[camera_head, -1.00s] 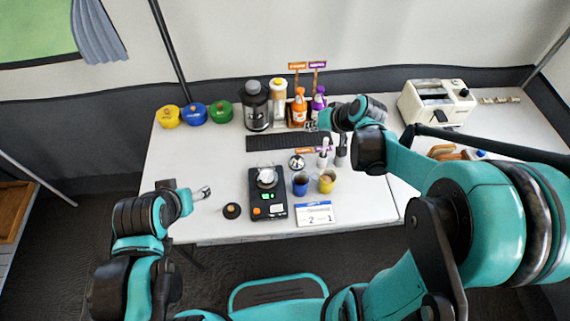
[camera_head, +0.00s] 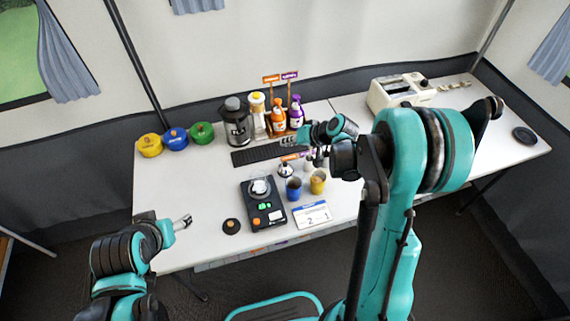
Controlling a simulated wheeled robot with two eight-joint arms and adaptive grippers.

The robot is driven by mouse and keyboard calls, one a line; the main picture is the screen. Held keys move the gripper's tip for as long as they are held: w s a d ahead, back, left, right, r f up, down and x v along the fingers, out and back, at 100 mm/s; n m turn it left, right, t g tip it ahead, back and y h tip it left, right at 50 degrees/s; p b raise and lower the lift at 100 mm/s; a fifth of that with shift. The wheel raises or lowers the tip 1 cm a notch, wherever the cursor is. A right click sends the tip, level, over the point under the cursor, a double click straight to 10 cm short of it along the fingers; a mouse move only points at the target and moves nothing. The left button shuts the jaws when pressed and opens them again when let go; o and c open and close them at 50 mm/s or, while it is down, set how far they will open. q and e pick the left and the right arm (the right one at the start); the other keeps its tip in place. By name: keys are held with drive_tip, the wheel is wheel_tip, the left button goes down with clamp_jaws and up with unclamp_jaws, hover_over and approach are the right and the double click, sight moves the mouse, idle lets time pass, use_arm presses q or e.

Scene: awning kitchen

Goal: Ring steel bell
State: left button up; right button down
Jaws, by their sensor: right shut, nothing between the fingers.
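The steel bell (camera_head: 286,170) is a small shiny dome on the white table, just behind the blue mug (camera_head: 294,189). My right gripper (camera_head: 288,141) reaches in from the right, above and behind the bell. It is shut and empty, and it looks apart from the bell. My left gripper (camera_head: 183,222) is at the table's front left, far from the bell. Its fingers are too small to tell open from shut.
A black scale (camera_head: 262,205) and yellow mug (camera_head: 318,181) stand near the bell. A dark rack (camera_head: 255,154) lies behind it. A grinder (camera_head: 236,124), bottles (camera_head: 278,118) and a toaster (camera_head: 400,92) line the back. The table's left middle is clear.

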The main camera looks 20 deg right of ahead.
drive_tip(key=b, duration=0.6)
hover_over(287, 165)
wheel_tip(287, 165, down, 8)
drive_tip(key=shift+r, duration=0.25)
drive_tip(key=shift+f, duration=0.55)
idle(0.3)
drive_tip(key=shift+f+b, duration=0.4)
drive_tip(key=shift+b, duration=0.25)
drive_tip(key=shift+f+b, duration=0.4)
idle(0.3)
drive_tip(key=shift+r, duration=0.15)
drive_tip(key=shift+r+p, duration=0.55)
drive_tip(key=shift+r, duration=0.2)
